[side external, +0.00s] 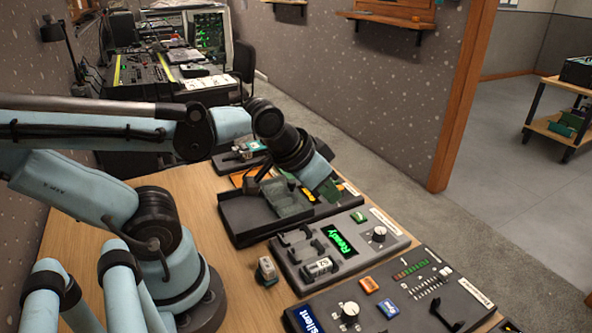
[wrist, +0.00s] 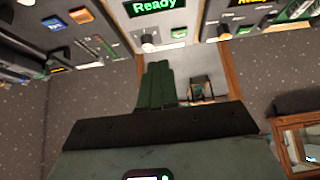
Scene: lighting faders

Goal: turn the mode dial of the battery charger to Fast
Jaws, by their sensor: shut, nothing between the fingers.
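The grey device with the green "Ready" display (side external: 342,244) looks like the battery charger (side external: 375,255). Its round dial (side external: 379,234) stands at the right of the display, and its pointer and markings are too small to read. A pale block (side external: 319,266) sits among its dark slots. In the wrist view the display (wrist: 155,5) is cut by the top edge, with the dial (wrist: 148,41) below it. My gripper (side external: 329,189) is above and behind the device, apart from the dial in the side view. Its green fingers (wrist: 157,66) are shut and empty.
A panel with a blue "Silent" display (side external: 311,319), another knob (side external: 349,311) and sliders stands in front. A dark tray (side external: 240,225) lies behind the charger. A small grey block (side external: 267,271) stands on the wooden table (side external: 236,280) at its left.

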